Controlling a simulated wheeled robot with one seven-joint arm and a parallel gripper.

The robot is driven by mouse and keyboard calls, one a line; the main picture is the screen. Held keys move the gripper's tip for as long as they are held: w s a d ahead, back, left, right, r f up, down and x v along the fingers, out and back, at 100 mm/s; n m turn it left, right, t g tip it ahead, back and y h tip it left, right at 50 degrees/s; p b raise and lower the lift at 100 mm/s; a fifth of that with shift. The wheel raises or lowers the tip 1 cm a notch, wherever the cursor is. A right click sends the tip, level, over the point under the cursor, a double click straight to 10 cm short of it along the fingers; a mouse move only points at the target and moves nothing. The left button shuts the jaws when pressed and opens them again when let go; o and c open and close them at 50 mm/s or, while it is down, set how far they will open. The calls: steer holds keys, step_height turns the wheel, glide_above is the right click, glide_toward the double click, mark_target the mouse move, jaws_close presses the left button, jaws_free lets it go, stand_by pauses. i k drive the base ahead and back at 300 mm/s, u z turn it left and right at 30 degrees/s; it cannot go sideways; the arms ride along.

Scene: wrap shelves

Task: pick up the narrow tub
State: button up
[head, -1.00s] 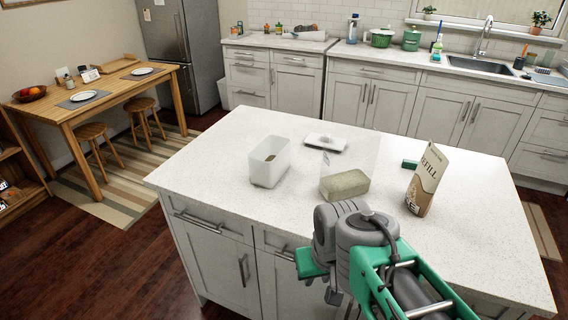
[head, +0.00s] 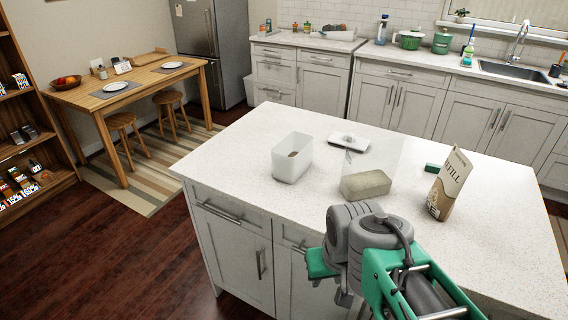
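A narrow white, slightly see-through tub (head: 280,165) stands upright and open-topped on the left part of the white island counter (head: 245,150). A small brown patch shows inside it. My arm is in the lower right of the head view, in front of the counter's near edge and to the right of the tub. The fingers of my gripper are not visible, and nothing of mine touches the tub.
Right of the tub are a beige block (head: 366,186) by a clear upright sheet, a white flat device (head: 348,142), a small green item (head: 432,168) and a tilted REFILL pack (head: 448,188). Counter left of the tub is clear. A wooden table (head: 140,87) stands back left.

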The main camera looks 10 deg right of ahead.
mark_target(292, 155)
steer(key=u, duration=0.9)
steer(key=k, duration=1.2)
steer(key=u, duration=0.65)
steer(key=i, duration=1.9)
steer(key=z, duration=0.1)
